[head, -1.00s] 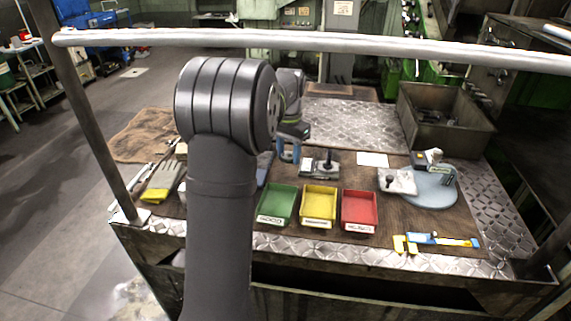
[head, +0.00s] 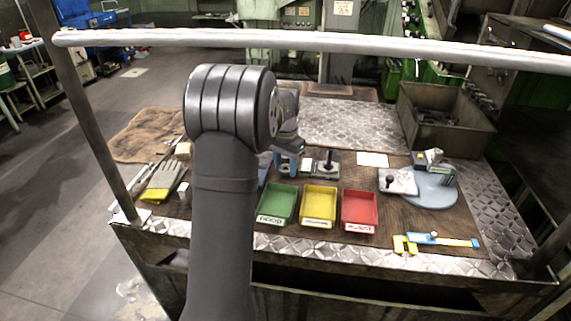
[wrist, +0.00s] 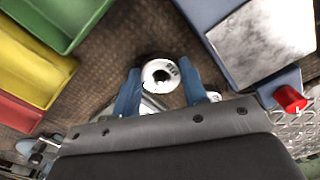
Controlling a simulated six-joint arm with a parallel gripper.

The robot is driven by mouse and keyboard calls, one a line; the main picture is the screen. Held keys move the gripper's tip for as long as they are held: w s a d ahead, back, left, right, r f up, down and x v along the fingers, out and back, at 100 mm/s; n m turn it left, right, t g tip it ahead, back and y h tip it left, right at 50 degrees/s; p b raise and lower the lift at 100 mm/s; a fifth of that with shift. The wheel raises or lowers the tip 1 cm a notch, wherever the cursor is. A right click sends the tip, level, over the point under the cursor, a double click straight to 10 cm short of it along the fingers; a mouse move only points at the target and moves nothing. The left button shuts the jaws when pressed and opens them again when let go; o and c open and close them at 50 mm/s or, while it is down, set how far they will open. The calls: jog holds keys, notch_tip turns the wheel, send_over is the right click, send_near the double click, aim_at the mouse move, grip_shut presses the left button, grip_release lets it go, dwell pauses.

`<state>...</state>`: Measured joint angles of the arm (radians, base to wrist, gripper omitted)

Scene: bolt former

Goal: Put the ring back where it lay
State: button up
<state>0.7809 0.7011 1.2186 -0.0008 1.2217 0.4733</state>
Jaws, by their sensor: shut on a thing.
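The ring (wrist: 161,75) is pale, with a dark round hole and small dark markings on its face. It sits between the two blue fingers of my gripper (wrist: 160,86) in the wrist view, and the gripper is shut on it. A dark shape shows just behind the ring. In the head view my gripper (head: 286,163) is behind the green tray, left of a small grey stand; I cannot make out the ring there. I cannot tell whether the ring touches the brown bench top or hangs above it.
Green (head: 277,205), yellow (head: 319,207) and red (head: 359,210) trays stand in a row at the front. The grey stand (head: 321,165) is close right of my gripper. A blue block with a grey plate (wrist: 262,42) and a red knob (wrist: 290,98) show in the wrist view.

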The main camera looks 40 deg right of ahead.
jog(key=shift+f, duration=0.2)
jog(key=o, duration=1)
notch_tip(320, 180, up, 13)
jog(key=shift+r, duration=0.1)
